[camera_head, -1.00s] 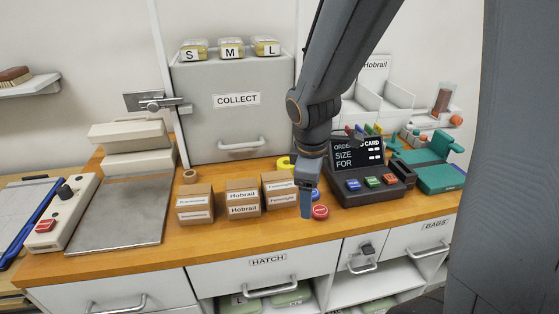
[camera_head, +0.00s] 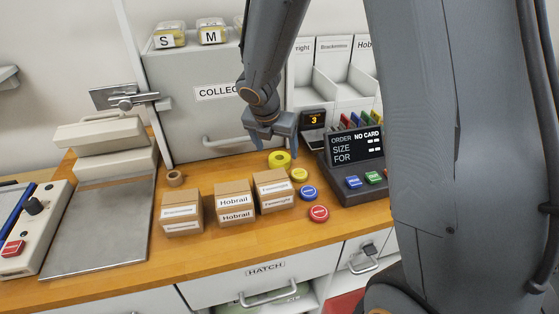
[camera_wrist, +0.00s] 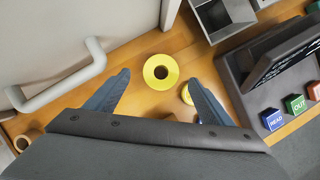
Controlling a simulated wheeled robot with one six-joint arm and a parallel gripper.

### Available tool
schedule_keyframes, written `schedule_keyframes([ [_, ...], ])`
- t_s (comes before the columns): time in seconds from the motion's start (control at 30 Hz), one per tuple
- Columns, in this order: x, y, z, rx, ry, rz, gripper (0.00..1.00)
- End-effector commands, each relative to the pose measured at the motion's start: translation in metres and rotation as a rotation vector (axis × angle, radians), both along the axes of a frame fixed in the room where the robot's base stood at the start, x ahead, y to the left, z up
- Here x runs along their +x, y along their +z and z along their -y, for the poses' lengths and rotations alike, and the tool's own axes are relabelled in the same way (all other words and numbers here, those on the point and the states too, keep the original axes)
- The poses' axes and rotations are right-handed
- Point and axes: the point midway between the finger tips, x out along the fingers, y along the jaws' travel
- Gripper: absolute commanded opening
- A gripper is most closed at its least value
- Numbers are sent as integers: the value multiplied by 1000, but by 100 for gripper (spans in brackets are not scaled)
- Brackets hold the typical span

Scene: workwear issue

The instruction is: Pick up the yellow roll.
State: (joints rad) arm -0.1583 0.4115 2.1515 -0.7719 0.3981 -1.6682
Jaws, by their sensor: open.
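The yellow roll (camera_head: 279,160) lies flat on the wooden counter, in front of the grey COLLECT cabinet and behind the small boxes. In the wrist view the yellow roll (camera_wrist: 160,72) shows from above with its dark centre hole, ahead of and between the two fingers. My gripper (camera_head: 275,146) is open and empty, just above the roll in the head view.
A yellow disc (camera_head: 299,175), a blue disc (camera_head: 308,193) and a red disc (camera_head: 319,213) lie close to the roll. Several cardboard boxes (camera_head: 234,203) stand in front. The COLLECT cabinet (camera_head: 190,115) is behind. The order console (camera_head: 355,150) stands at the right. A brown roll (camera_head: 175,178) lies left.

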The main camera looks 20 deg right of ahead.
Motion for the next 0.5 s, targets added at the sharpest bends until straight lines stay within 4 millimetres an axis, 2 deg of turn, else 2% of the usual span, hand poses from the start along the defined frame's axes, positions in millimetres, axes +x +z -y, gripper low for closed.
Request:
schedule_keyframes([
  [0.3, 10, -38, 11, 1, -4, -2, 75],
  [0.5, 12, -42, 12, 1, -5, 1, 75],
])
